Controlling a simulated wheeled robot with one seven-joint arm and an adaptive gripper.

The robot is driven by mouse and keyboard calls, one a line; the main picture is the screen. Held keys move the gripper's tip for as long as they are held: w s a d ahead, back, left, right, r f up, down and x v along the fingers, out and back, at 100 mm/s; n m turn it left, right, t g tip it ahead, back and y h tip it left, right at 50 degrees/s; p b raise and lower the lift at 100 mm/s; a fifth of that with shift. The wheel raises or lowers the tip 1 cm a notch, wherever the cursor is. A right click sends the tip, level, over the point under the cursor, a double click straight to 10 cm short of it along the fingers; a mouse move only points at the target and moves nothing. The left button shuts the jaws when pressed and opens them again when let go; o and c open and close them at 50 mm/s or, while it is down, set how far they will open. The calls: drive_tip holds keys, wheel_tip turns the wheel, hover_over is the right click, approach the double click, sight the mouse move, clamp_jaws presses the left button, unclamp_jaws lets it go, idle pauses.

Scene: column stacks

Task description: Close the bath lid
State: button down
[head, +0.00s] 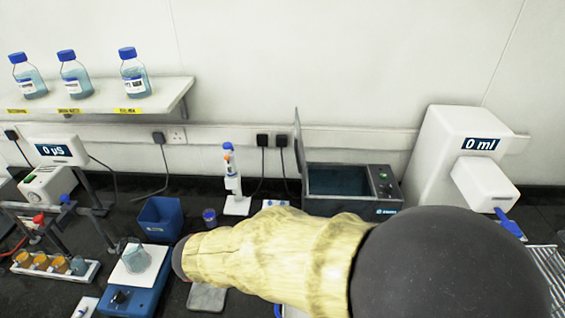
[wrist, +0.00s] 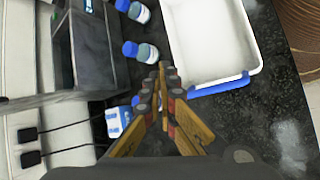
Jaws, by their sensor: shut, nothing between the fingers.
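The bath (head: 352,183) is a dark box with a control panel on its right, standing against the back wall in the head view. Its lid (head: 298,150) stands upright at the bath's left side, so the bath is open and its inside shows. In the wrist view the bath (wrist: 92,48) is at upper left, and the lid (wrist: 45,101) sticks out as a dark slab toward the wall side. My gripper (wrist: 161,75) is shut and empty, to the right of the bath and lid in that view, apart from both. My arm hides the gripper in the head view.
A pipette on a stand (head: 232,180) is left of the lid in the head view. A white dispenser (head: 455,150) stands right of the bath.

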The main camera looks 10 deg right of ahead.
drive_tip(key=w+a+r+n+t+h, duration=0.1)
drive_tip(key=w+a+r+t+h, duration=0.15)
drive_tip(key=w, duration=0.25)
drive_tip(key=w+a+r+n+t+h, duration=0.1)
drive_tip(key=w+a+r+t+h, duration=0.1)
drive_tip(key=w+a+r+t, duration=0.3)
drive_tip(key=w+r+m+t+h, duration=0.2)
drive_tip(key=w+r, duration=0.2)
drive_tip(key=r, duration=0.3)
drive_tip(key=w+d+r+m, duration=0.1)
drive_tip(key=w+d, duration=0.5)
drive_tip(key=d, duration=0.5)
drive_tip(key=shift+d+r+b, duration=0.25)
drive_tip(key=shift+r+b, duration=0.05)
drive_tip(key=shift+r, duration=0.05)
drive_tip(key=shift+d+y, duration=0.1)
drive_tip(key=shift+y, duration=0.15)
drive_tip(key=shift+s+d+r+m+b, duration=0.1)
drive_tip(key=shift+d+r+m+b, duration=0.1)
drive_tip(key=shift+d+m+b, duration=0.2)
drive_tip(key=shift+d, duration=0.15)
